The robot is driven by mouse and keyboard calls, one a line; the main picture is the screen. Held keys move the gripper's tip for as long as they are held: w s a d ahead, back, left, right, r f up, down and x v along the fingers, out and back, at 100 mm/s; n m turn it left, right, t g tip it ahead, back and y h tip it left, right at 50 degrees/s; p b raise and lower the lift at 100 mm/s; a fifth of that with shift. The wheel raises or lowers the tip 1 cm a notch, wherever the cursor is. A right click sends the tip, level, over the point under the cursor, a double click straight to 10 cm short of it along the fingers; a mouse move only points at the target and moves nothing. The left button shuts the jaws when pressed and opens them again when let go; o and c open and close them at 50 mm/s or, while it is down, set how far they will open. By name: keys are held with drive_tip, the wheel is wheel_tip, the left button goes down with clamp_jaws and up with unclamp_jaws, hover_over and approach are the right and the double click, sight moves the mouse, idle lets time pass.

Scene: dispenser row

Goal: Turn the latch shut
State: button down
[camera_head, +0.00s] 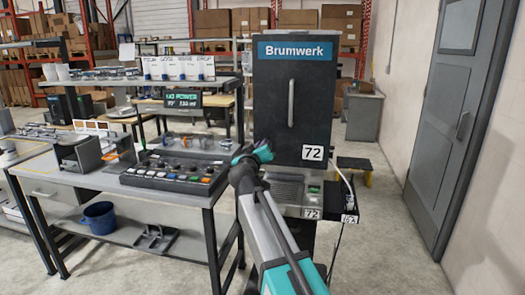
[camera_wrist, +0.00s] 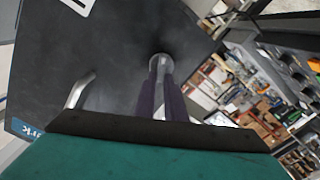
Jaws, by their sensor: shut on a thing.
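The dark machine door (camera_head: 268,100), under a blue Brumwerk sign, stands flat and looks closed, with an upright bar handle (camera_head: 291,103) and a 72 label. In the wrist view the door (camera_wrist: 115,50) fills the left half, with its handle (camera_wrist: 78,90) left of my fingers. My gripper (camera_wrist: 161,82) reaches the door near its edge. Its two dark fingers are shut on a grey metal latch (camera_wrist: 160,60) with a round base. In the head view my gripper (camera_head: 252,153) is at the door's lower left and hides the latch, so its angle is unclear there.
A workbench with a button panel (camera_head: 172,172) stands left of the machine, close to my arm. A small display (camera_head: 183,100) on it reads NO POWER. A grey door (camera_head: 460,110) is in the right wall.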

drive_tip(key=n, duration=0.4)
drive_tip(key=f+n, duration=0.1)
drive_tip(key=n, duration=0.3)
drive_tip(key=a+n, duration=0.1)
drive_tip(key=n, duration=0.3)
drive_tip(key=shift+w+f, duration=0.1)
drive_tip(key=shift+f, duration=0.15)
idle(0.4)
drive_tip(key=c, duration=1.8)
unclamp_jaws()
drive_tip(key=shift+b+v, duration=1.3)
drive_tip(key=shift+v, duration=5.65)
